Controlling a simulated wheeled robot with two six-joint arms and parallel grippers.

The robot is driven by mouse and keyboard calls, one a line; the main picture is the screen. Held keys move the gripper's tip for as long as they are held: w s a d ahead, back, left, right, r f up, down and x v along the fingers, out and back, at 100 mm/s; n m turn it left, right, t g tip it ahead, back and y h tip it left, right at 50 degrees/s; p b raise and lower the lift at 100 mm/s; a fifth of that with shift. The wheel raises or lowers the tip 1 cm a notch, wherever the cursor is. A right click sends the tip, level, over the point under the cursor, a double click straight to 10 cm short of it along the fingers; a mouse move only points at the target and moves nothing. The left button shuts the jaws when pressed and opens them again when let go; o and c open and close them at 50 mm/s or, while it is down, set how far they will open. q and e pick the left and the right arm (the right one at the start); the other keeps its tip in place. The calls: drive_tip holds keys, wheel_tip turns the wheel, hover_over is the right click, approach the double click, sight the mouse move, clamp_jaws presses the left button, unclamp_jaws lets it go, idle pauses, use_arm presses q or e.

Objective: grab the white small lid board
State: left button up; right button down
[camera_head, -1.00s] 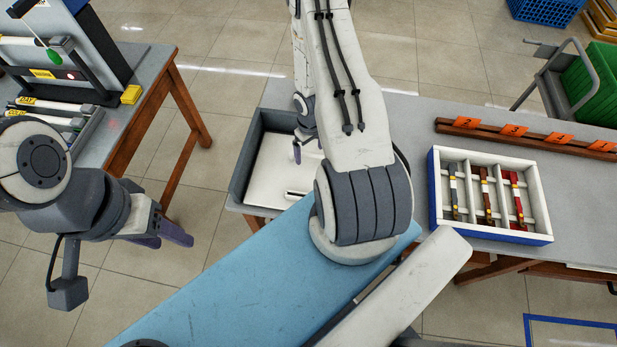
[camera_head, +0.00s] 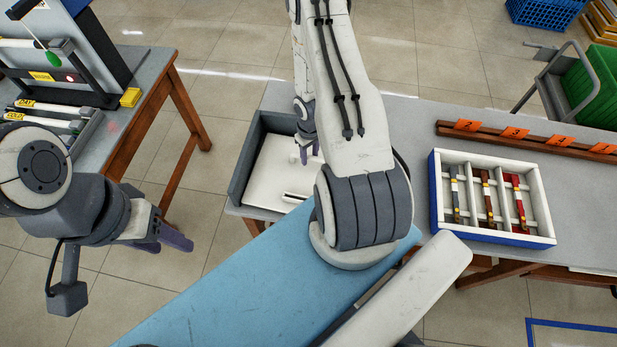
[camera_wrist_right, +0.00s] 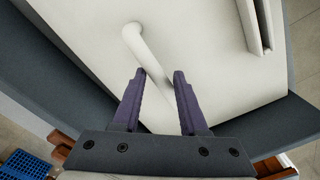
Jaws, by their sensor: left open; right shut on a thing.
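The white lid board (camera_head: 265,165) lies in a dark grey tray (camera_head: 247,165) at the left end of the right-hand table. In the right wrist view the board (camera_wrist_right: 195,35) fills most of the picture, with a raised white bar handle (camera_wrist_right: 135,40). My right gripper (camera_wrist_right: 159,72) has its purple fingers on either side of this handle and is shut on it. In the head view my right gripper (camera_head: 305,156) is small and partly hidden by my right arm. My left gripper (camera_head: 172,244) is open and empty, over the floor between the tables.
A blue-and-white divided box (camera_head: 490,236) with several coloured pieces stands on the right-hand table. A brown rail with orange number cards (camera_head: 515,133) lies behind it. Another table (camera_head: 150,75) with a device stands at the left. Floor separates the tables.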

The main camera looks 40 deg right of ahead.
drive_tip(key=shift+w+r+p, duration=0.15)
drive_tip(key=shift+r+p, duration=1.8)
drive_tip(key=shift+r, duration=0.15)
drive_tip(key=shift+f, duration=0.1)
